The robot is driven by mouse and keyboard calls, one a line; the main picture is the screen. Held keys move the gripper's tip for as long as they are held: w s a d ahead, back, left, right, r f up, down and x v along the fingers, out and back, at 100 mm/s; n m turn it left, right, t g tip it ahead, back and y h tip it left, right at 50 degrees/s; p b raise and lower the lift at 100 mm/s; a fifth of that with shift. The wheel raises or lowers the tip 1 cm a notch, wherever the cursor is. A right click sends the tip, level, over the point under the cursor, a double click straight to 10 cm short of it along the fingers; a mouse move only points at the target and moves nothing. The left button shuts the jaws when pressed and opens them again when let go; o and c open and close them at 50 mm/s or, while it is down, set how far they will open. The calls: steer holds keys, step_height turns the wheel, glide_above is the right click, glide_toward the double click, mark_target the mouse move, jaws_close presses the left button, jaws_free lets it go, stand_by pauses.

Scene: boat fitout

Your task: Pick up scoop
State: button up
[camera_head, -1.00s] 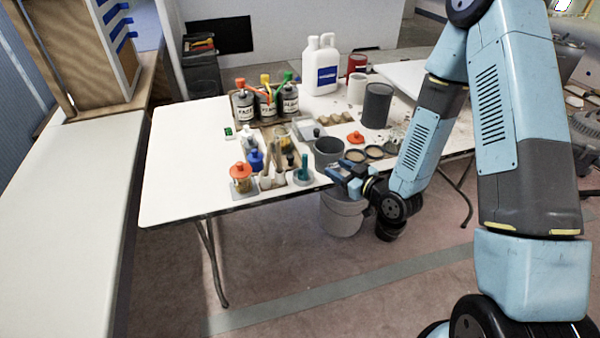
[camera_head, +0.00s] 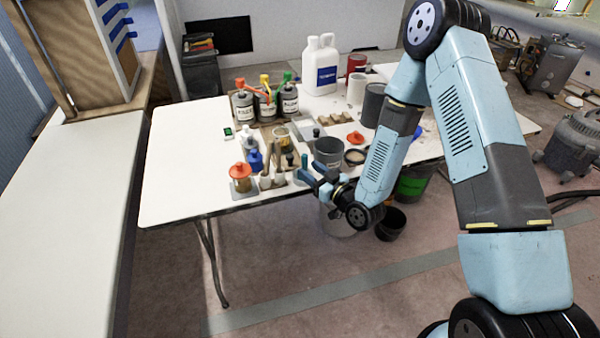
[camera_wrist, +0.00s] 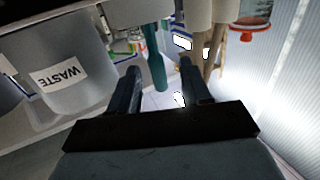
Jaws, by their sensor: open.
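A teal upright tool (camera_head: 304,161) stands in a pale holder near the front edge of the white table. It is the likeliest scoop, but its scoop shape cannot be made out. In the wrist view the teal tool (camera_wrist: 157,70) shows between the two fingers. My gripper (camera_head: 311,174) is open and empty at the table's front edge, just right of the teal tool. In the wrist view my gripper (camera_wrist: 159,68) has a finger on each side of the teal shape; I cannot tell whether either touches it.
A grey container (camera_head: 328,152) stands close right of my gripper; the wrist view shows a bin labelled WASTE (camera_wrist: 70,77). Wooden-handled tools (camera_head: 267,167) and an orange-lidded jar (camera_head: 241,178) stand to the left. Labelled bottles (camera_head: 268,104) stand behind. The table's left part is clear.

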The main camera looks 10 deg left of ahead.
steer(key=shift+r+x, duration=0.1)
steer(key=shift+x, duration=1.4)
steer(key=shift+r+x, duration=0.15)
steer(key=shift+x, duration=1.35)
steer(key=shift+w+d, duration=0.1)
steer(key=shift+w, duration=0.05)
steer(key=shift+c, duration=0.2)
jaws_close()
